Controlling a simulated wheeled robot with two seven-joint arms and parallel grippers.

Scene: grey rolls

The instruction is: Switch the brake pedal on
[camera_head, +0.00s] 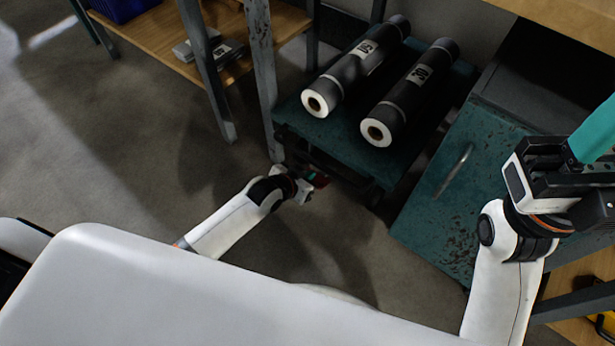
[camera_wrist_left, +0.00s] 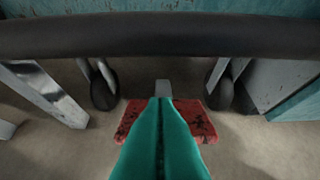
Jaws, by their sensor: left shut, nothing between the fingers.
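The brake pedal (camera_wrist_left: 199,122) is a worn red plate on a grey stem, low between two casters of the teal cart (camera_head: 294,128). In the head view only a small bit of red shows beside my left gripper (camera_head: 314,178), low at the cart's near end. In the left wrist view the teal fingers of my left gripper (camera_wrist_left: 160,102) are shut together and empty. They overlap the middle of the pedal and hide part of it. I cannot tell whether they touch it. My right gripper (camera_head: 592,138) is raised at the right edge, its fingers partly cut off.
Two dark grey rolls (camera_head: 345,80) (camera_head: 405,100) lie on the cart. A dark bar (camera_wrist_left: 160,36) crosses above the pedal. Black casters (camera_wrist_left: 104,92) (camera_wrist_left: 220,95) flank it. A teal cabinet (camera_head: 450,200) stands right of the cart; a wooden shelf (camera_head: 160,38) is at upper left. Floor at left is clear.

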